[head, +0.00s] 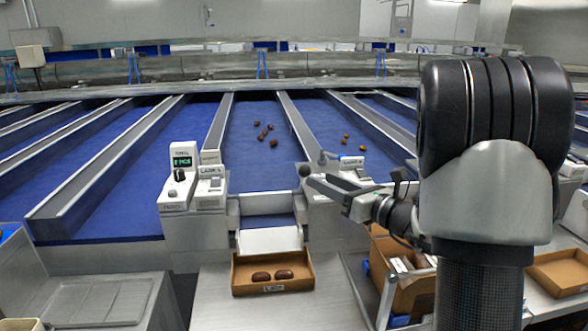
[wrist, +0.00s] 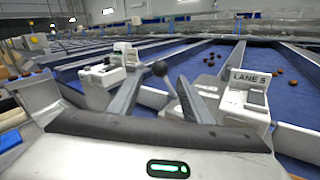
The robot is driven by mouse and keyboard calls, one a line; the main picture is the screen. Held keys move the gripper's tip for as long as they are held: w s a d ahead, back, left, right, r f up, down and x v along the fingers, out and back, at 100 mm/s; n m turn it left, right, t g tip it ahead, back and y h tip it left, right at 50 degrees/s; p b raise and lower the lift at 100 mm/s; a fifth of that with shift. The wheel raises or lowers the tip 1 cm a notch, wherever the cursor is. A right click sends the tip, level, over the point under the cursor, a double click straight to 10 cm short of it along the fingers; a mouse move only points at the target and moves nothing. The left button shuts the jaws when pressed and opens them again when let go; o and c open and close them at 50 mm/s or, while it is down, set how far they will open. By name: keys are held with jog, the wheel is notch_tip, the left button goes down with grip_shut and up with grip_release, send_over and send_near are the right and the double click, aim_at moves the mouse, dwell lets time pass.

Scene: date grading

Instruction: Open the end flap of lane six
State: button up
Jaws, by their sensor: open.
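My gripper (head: 318,170) is open and empty at the right-hand end unit of the middle lane. A dark ball knob (head: 305,171) is close to its fingertips in the head view; I cannot tell whether they touch. The knob also shows in the wrist view (wrist: 160,68), left of a white unit (wrist: 235,100) whose label seems to read LANE 5. Labels in the head view are too small to read surely, so I cannot tell which lane is six. A white end plate (head: 268,240) slopes at the middle lane's end.
A brown tray (head: 240,289) with two dates is below the plate. A white unit with a green display (head: 181,168) stands to the left. Dates (head: 264,133) lie on the blue belts. A brown box (head: 384,245) is below my arm; another tray (head: 543,285) is at right.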

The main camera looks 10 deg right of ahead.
jog(key=x, duration=1.1)
jog(key=shift+w+a, duration=0.2)
jog(key=shift+w, duration=0.1)
jog(key=shift+c, duration=0.4)
grip_shut()
